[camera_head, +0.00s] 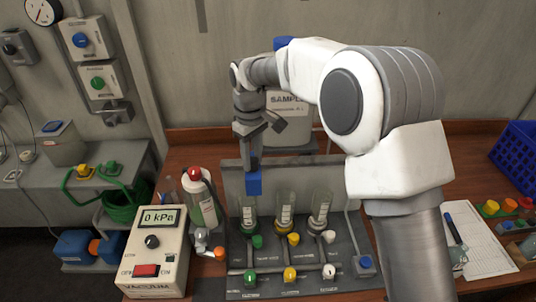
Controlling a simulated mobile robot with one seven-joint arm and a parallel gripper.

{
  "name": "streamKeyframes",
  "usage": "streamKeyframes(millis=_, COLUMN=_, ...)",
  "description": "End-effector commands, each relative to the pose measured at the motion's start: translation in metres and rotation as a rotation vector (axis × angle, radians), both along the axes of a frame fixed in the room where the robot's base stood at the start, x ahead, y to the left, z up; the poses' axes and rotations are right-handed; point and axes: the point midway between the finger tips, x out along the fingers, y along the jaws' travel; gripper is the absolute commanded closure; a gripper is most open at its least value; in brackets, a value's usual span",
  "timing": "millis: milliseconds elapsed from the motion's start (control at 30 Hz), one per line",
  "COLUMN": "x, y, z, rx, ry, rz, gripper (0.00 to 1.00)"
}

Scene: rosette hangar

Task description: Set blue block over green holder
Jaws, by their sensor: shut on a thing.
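My gripper (253,160) points down and is shut on the blue block (254,183). In the head view the block is upright, just above the leftmost of three clear glass holders (248,213) on the grey panel. This leftmost holder has a green knob (257,241) in front of it and a second green knob (249,280) lower down, so it appears to be the green holder. The finger tips are small and partly hidden by the block.
The yellow-knob holder (285,208) and white-knob holder (319,208) stand close to the right. A vacuum gauge box (154,246) and a red-capped bottle (201,198) stand to the left. A grey upright plate (290,176) rises behind the holders. My arm covers the right middle.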

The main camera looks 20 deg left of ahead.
Motion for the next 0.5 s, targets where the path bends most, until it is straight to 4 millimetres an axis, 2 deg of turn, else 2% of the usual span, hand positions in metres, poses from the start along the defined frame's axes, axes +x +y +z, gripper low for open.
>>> streamKeyframes(millis=33, x=-0.003, y=0.008, z=0.002, rx=0.003, ry=-0.002, rz=0.003, gripper=1.00)
streamKeyframes(millis=200, x=-0.009, y=0.021, z=0.002, rx=0.003, ry=-0.002, rz=0.001, gripper=1.00)
streamKeyframes(millis=500, x=-0.011, y=0.025, z=0.002, rx=0.005, ry=-0.003, rz=0.001, gripper=1.00)
